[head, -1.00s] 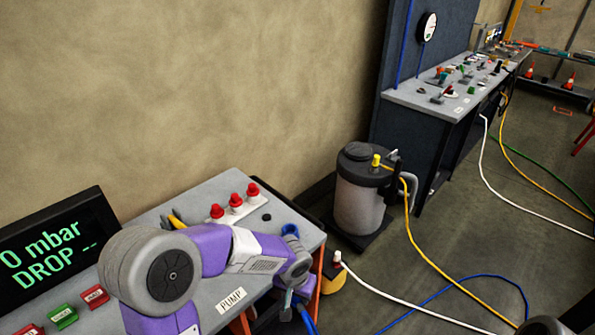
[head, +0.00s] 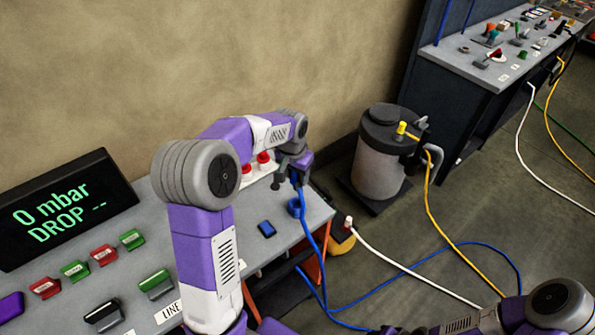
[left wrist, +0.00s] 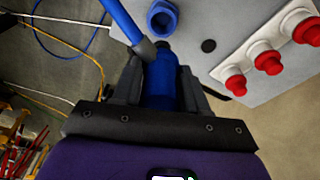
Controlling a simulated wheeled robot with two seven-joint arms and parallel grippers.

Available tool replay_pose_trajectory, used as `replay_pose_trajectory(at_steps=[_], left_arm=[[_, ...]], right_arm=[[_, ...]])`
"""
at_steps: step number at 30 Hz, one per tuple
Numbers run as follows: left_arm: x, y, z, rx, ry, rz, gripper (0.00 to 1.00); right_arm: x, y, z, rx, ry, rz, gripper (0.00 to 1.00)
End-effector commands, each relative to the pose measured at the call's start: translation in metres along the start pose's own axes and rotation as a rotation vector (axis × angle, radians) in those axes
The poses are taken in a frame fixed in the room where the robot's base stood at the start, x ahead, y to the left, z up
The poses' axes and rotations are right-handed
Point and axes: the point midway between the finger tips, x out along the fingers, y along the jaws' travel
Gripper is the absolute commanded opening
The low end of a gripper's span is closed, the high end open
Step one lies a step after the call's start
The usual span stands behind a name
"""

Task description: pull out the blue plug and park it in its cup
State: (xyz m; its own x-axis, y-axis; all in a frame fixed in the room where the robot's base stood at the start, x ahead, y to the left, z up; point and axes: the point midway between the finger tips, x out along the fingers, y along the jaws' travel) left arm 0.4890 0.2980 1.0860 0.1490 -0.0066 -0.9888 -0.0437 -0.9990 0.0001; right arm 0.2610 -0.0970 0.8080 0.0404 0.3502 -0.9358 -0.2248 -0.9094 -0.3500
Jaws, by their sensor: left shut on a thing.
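My left gripper (head: 292,172) is shut on the blue plug (left wrist: 162,84), above the right end of the grey bench panel. The blue hose (head: 312,240) runs down from the plug past the panel's edge. In the left wrist view the plug sits between both fingers, with the hose bending off to the upper left. A blue ring-shaped cup (head: 294,207) stands on the panel just below the gripper; it also shows in the left wrist view (left wrist: 163,17), open and empty, just beyond the plug. My right arm enters at the bottom right; its gripper is not clearly seen.
Red knobs on a white strip (left wrist: 234,80) stand near the gripper. A blue block (head: 266,229) sits on the panel. A display (head: 68,208) reads 0 mbar. A tank (head: 379,165) stands on the floor at right, with yellow, white and blue hoses around it.

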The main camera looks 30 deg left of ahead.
Motion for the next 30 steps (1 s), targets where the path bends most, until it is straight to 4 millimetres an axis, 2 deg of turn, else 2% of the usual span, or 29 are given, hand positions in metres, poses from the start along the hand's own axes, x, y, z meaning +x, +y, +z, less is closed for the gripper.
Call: replay_pose_trajectory(at_steps=[8, 19, 24, 30], left_arm=[[0.022, 0.0, 0.004, 0.0, 0.0, 0.0, 0.14], [0.062, 0.0, 0.01, 0.0, 0.0, 0.0, 0.14], [0.069, 0.0, 0.011, 0.0, 0.001, 0.0, 0.14], [0.069, 0.0, 0.011, 0.0, 0.001, 0.0, 0.14]], right_arm=[[0.017, 0.006, -0.001, 0.0, 0.0, 0.0, 0.41], [0.047, 0.018, -0.002, 0.0, 0.0, 0.0, 0.41], [0.051, 0.019, -0.002, 0.0, 0.0, 0.0, 0.41], [0.05, 0.019, -0.002, 0.0, 0.0, 0.0, 0.41]])
